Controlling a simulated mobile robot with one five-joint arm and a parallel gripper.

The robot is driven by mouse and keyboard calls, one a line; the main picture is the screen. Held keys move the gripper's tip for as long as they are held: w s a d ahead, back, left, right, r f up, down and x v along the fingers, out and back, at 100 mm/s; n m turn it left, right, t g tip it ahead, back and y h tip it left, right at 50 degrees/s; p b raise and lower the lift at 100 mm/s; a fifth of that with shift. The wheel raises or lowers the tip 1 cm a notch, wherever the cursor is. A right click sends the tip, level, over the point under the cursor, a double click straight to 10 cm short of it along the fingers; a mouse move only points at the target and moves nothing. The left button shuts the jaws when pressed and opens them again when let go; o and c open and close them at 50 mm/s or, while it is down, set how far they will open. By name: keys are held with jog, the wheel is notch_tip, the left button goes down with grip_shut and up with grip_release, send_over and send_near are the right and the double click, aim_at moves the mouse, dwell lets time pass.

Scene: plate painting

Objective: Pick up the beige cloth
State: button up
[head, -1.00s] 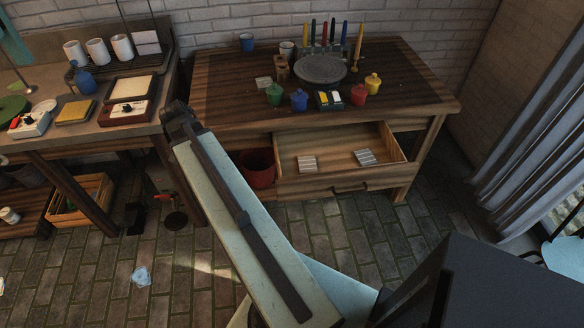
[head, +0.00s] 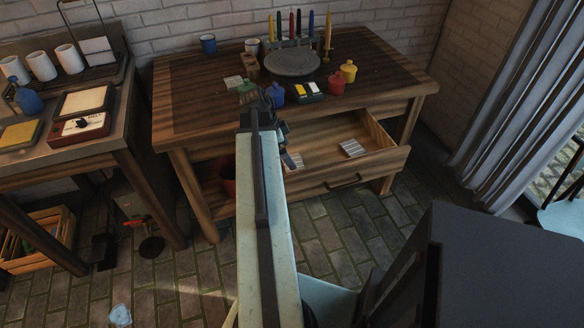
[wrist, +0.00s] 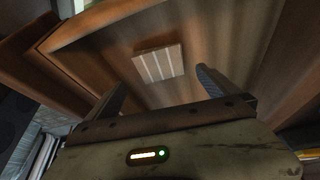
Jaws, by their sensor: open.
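Two small folded, striped cloths lie in the open drawer (head: 327,183) of the wooden table. The left one (head: 296,160), beige-looking, is partly hidden behind my gripper in the head view. The right one (head: 352,148) is greyer and in full view. In the wrist view a pale striped cloth (wrist: 160,63) lies flat on the drawer floor, ahead of my gripper (wrist: 160,79) and framed between its fingers. It is probably the left, beige one. My fingers are spread apart and empty. The gap between fingers and cloth is hard to judge.
Drawer walls stand close around my gripper. A red bucket (head: 228,176) stands under the table. A pale blue crumpled item (head: 120,315) lies on the floor.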

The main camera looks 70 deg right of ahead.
jog(key=b+x, duration=0.3)
jog(key=w+b+x, duration=0.1)
jog(key=shift+s+f, duration=0.15)
jog(key=shift+f, duration=0.25)
jog(key=shift+s+f+b, duration=0.2)
jog(key=shift+f+b, duration=0.15)
jog(key=shift+b, duration=0.25)
jog(key=shift+r, duration=0.2)
jog(key=c, duration=1.4)
notch_tip(320, 180, up, 10)
jog(key=p, duration=1)
jog(key=shift+r+p, duration=0.1)
jog(key=shift+p, duration=0.2)
